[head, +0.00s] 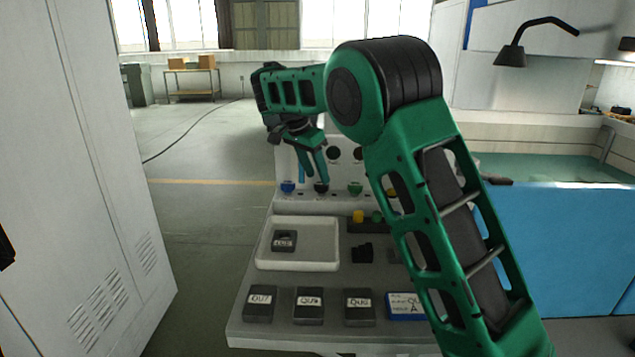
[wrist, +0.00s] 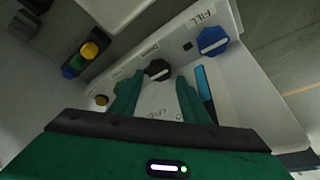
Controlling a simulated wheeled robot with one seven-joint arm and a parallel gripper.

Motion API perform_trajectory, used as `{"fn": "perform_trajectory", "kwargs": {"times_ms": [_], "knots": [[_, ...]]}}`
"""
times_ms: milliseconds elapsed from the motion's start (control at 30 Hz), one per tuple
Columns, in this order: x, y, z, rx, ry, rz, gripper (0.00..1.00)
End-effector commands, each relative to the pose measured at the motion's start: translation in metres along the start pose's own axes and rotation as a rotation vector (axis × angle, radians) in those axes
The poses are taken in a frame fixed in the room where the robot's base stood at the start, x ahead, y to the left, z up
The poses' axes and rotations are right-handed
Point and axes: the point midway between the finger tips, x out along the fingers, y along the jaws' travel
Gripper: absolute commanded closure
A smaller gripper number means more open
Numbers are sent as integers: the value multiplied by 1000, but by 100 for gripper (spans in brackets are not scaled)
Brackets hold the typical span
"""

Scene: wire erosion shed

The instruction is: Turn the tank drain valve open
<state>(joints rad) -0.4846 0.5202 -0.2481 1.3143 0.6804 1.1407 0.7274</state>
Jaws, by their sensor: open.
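The black valve knob (wrist: 157,70) sits on the pale panel (wrist: 225,85), beside a small label that seems to read DRAIN. In the head view the black knob (head: 321,187) is just below my fingertips. My gripper (wrist: 155,84) is open and empty, its green fingers on either side of the black knob in the wrist picture; contact cannot be told. My gripper also shows in the head view (head: 316,174), pointing down. The blue knob (wrist: 212,40), by the label FILL, is to the right. A green knob (head: 354,188) is right of the black one in the head view.
A blue level strip (wrist: 205,84) runs close to one finger. A white tray (head: 298,264) holds a dark labelled block (head: 284,241). Several labelled blocks line the bench front. A grey cabinet (head: 75,150) stands left, a blue tank (head: 560,245) right. Open floor lies behind.

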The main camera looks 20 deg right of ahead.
Motion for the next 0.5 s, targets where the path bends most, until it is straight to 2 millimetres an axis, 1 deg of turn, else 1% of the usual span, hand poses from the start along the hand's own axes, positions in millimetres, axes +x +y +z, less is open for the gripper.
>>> {"fn": "perform_trajectory", "kwargs": {"times_ms": [33,100,200,333,500], "knots": [[8,1,-1,1,-1,2,58],[17,1,0,-1,-1,2,58],[25,0,0,1,0,1,58],[31,0,0,0,-1,1,58],[32,0,0,-1,0,0,58]]}}
